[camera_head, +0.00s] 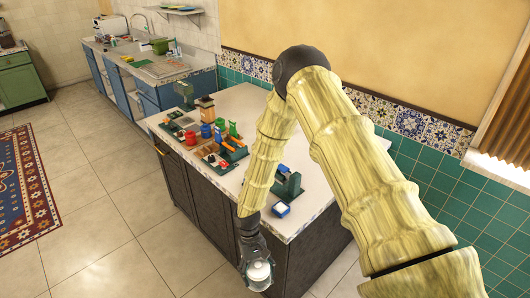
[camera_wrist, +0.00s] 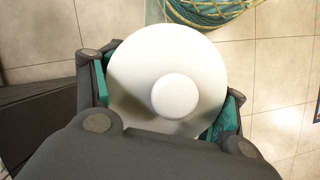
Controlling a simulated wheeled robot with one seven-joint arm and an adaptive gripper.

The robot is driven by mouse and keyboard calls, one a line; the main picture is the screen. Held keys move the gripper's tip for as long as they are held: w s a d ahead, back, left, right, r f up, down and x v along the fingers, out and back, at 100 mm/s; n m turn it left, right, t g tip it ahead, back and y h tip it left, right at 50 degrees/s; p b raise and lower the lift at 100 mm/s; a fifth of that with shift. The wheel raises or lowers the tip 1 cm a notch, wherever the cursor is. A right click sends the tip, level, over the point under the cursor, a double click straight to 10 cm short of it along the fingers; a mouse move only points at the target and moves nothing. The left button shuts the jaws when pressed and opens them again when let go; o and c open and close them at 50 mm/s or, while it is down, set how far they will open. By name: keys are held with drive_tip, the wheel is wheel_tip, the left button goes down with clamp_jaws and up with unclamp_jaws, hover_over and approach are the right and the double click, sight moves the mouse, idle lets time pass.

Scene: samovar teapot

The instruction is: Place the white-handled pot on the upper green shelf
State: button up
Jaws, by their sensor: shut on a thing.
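My gripper (camera_head: 257,268) hangs low beside the front right corner of the island counter, over the floor. It is shut on a round white-topped thing, which I take for the pot (camera_head: 259,272). In the wrist view the pot's top is a white disc (camera_wrist: 140,65) with a white round knob (camera_wrist: 175,96), held between my fingers with green pads (camera_wrist: 228,118). The pot's sides and base are mostly hidden. I cannot tell which thing is the upper green shelf; a dark green stand (camera_head: 288,185) is on the counter's right part.
A green woven thing with yellow netting (camera_wrist: 205,8) shows in the wrist view.

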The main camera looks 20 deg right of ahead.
sight(258, 268)
wheel_tip(258, 268, up, 3)
drive_tip(key=shift+p, duration=1.1)
drive_tip(key=shift+s+f, duration=0.15)
drive_tip(key=shift+s, duration=0.1)
drive_tip(key=shift+w, duration=0.2)
